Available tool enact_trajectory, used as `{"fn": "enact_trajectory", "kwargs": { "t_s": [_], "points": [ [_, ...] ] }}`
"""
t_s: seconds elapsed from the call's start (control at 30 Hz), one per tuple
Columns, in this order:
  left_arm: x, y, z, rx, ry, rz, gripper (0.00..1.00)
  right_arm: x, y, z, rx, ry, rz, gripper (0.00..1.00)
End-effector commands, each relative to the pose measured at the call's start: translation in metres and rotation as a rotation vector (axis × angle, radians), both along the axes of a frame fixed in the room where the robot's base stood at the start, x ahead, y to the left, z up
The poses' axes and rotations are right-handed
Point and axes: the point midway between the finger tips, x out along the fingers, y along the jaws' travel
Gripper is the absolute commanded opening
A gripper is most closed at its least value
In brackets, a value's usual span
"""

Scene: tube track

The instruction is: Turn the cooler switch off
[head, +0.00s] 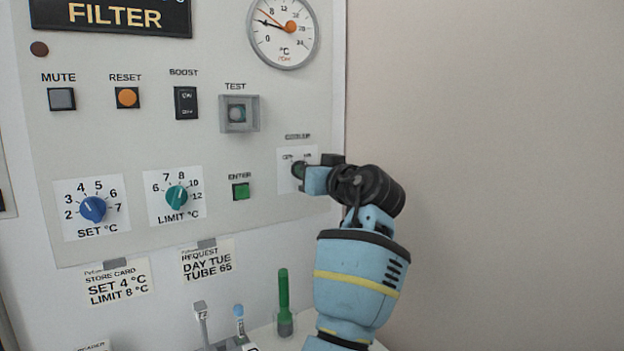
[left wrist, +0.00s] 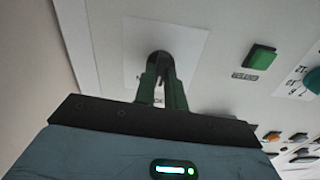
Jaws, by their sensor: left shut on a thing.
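The cooler switch sits on a white plate (head: 285,182) at the lower right of the panel, under a blurred label. The plate also shows in the left wrist view (left wrist: 190,50). My left gripper (head: 300,171) is at this plate, and its fingers cover most of the switch. In the left wrist view my left gripper (left wrist: 162,75) has its dark fingers close together on the dark round switch knob (left wrist: 159,58). The fingers hide which way the knob points, and the plate's markings are too blurred to read surely. My right gripper is not in view.
The green ENTER button (head: 240,191) is left of the plate. The LIMIT dial (head: 176,197), SET dial (head: 93,208) and covered TEST button (head: 238,113) are on the same panel. Below stand a green tube (head: 284,290) and other tubes. A bare wall (head: 480,120) is on the right.

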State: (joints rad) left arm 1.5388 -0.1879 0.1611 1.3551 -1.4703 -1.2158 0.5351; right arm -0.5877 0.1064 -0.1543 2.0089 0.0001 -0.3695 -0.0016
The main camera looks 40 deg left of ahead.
Motion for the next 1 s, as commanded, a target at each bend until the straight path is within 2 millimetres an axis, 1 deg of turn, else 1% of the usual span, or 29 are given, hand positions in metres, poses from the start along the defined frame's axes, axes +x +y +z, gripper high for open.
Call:
{"fn": "enact_trajectory", "kwargs": {
  "t_s": [0.03, 0.3, 0.6, 0.8, 1.0],
  "points": [
    [0.000, 0.001, -0.003, -0.016, -0.038, 0.002, 0.00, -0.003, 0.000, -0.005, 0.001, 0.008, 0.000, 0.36],
    [0.000, 0.001, -0.002, -0.113, -0.276, 0.001, 0.00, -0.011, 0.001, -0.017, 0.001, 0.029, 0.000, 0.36],
    [-0.001, 0.001, -0.002, -0.213, -0.514, 0.001, 0.00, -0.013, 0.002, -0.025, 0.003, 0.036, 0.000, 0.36],
    [-0.002, 0.002, -0.001, -0.261, -0.630, 0.001, 0.00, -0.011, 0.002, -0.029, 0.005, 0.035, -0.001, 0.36],
    [-0.002, 0.002, -0.001, -0.289, -0.700, 0.000, 0.00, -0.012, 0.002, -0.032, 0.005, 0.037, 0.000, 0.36]
  ]
}}
